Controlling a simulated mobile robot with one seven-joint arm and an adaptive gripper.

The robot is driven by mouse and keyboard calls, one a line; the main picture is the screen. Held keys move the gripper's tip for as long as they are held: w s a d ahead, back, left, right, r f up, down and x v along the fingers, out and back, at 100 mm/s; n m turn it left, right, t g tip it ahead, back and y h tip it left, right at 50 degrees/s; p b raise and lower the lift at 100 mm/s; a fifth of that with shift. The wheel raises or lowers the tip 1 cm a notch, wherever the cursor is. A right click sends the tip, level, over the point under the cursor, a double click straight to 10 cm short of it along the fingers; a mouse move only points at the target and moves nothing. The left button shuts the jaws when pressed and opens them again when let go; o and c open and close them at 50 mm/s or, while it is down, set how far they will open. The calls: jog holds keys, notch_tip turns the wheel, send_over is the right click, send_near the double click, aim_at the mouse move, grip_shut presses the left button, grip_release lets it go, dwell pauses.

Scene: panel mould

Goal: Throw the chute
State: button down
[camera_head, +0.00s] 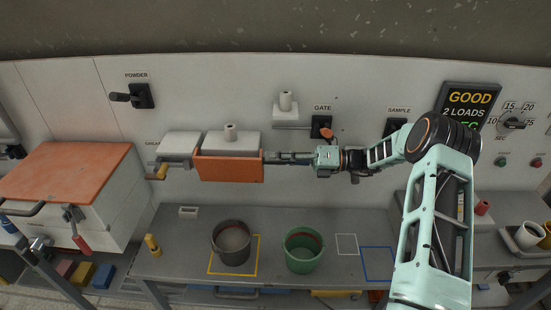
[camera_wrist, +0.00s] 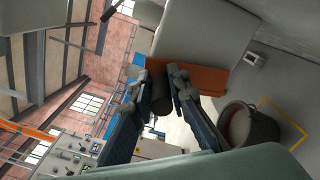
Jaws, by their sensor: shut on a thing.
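The orange chute (camera_head: 230,168) hangs on the wall panel under a pale grey housing (camera_head: 231,141). In the wrist view the chute shows as an orange panel (camera_wrist: 195,76) just beyond my fingertips. My gripper (camera_head: 270,158) reaches in from the right at the chute's right end. In the wrist view its two fingers (camera_wrist: 159,82) close around a dark cylindrical handle (camera_wrist: 160,97) beside the chute. The fingers hide part of the handle, and its join to the chute is not clear.
A dark pail (camera_head: 232,243) stands in a yellow square below the chute. A green bucket (camera_head: 303,249) stands right of it. The blue square (camera_head: 379,263) looks mostly empty. The POWDER lever (camera_head: 136,96) and GATE control (camera_head: 322,128) are on the wall; a display (camera_head: 469,105) reads GOOD, 2 LOADS.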

jog(key=shift+s+d+f, duration=0.1)
jog(key=shift+f, duration=0.35)
jog(key=c, duration=1.9)
grip_release()
jog(key=shift+c, duration=0.2)
jog(key=shift+o, duration=0.5)
jog(key=shift+r, duration=0.1)
jog(key=shift+r, duration=0.1)
jog(key=d, duration=1.2)
jog(key=shift+s, duration=0.1)
jog(key=shift+c, duration=0.2)
